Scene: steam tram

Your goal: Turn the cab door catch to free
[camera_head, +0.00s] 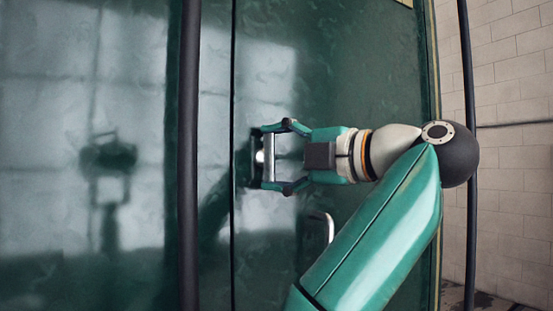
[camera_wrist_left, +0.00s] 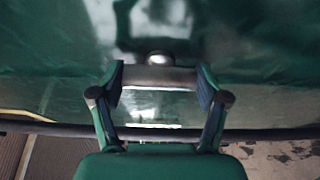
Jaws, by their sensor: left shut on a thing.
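The cab door catch (camera_head: 269,150) is a short metal bar on a round metal pivot, mounted on the dark green cab door (camera_head: 345,60) beside the vertical door gap. In the head view the bar stands upright. My left gripper (camera_head: 266,158) has its two fingers at the bar's two ends, one above and one below. In the left wrist view, the catch bar (camera_wrist_left: 160,77) lies across between the fingertips of my left gripper (camera_wrist_left: 161,83), which is shut on it. The round pivot (camera_wrist_left: 156,58) shows behind the bar. My right gripper is in neither view.
A silver door handle (camera_head: 321,228) sits below the catch, partly behind my arm. A dark vertical rail (camera_head: 188,120) stands to the left of the catch. Another thin rail (camera_head: 467,70) runs before the pale tiled wall (camera_head: 510,55) at the right.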

